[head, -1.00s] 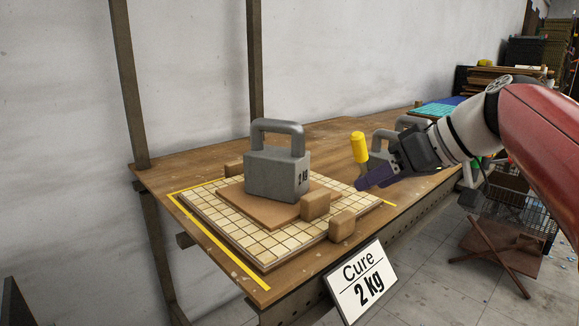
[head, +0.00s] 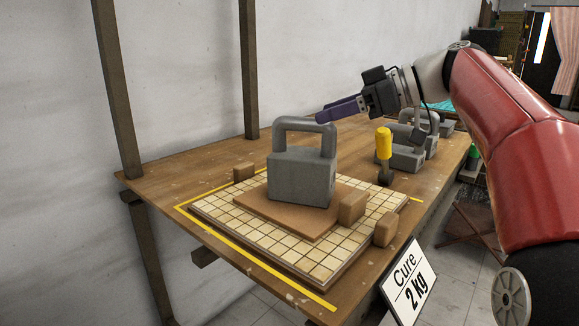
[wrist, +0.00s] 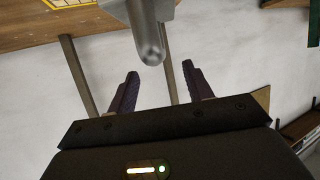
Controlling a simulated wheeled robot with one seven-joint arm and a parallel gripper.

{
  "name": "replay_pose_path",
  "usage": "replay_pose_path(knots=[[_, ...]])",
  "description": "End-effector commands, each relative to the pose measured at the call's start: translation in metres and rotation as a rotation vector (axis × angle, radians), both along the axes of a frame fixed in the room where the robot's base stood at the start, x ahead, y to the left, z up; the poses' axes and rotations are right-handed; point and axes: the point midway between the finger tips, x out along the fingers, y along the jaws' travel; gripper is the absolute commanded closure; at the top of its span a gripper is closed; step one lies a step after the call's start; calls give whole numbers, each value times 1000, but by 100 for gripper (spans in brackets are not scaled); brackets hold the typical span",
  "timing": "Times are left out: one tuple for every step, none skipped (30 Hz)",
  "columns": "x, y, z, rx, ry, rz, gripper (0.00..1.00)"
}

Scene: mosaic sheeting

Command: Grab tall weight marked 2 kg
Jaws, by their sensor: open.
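The tall grey weight (head: 302,178) with a loop handle stands upright on a brown board on the tiled sheet. No marking is readable on it now. My gripper (head: 325,115) has purple fingers and is open. It is above and to the right of the handle in the head view, pointing left. In the wrist view the handle (wrist: 150,45) comes down from the top, just beyond the gap between the open fingertips (wrist: 160,68). Nothing is between the fingers. I cannot tell the exact distance to the handle.
More grey weights (head: 405,158) stand farther back right. A yellow-handled tool (head: 384,145) stands before them. Small wooden blocks (head: 352,207) sit around the tiled sheet (head: 325,262). A "Cure 2 kg" sign (head: 408,283) hangs at the table's front edge. The table's left part is clear.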

Motion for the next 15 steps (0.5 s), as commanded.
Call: replay_pose_path(knots=[[1, 6, -3, -1, 1, 3, 49], [2, 9, -4, -1, 1, 2, 49], [3, 13, -6, -2, 1, 2, 49], [4, 16, -7, -1, 3, 2, 49], [5, 19, -9, -1, 3, 2, 49], [8, 23, -11, 0, 3, 2, 49], [9, 27, -13, 0, 4, 3, 49], [11, 31, -15, 0, 4, 3, 49], [13, 36, -18, 0, 4, 4, 49], [15, 40, -20, 0, 4, 3, 49], [16, 44, -22, -1, 3, 2, 49], [17, 48, -24, -1, 3, 2, 49], [18, 51, -25, -1, 2, 1, 49], [19, 54, -26, -2, 2, 1, 49], [20, 56, -27, -2, 2, 1, 49]])
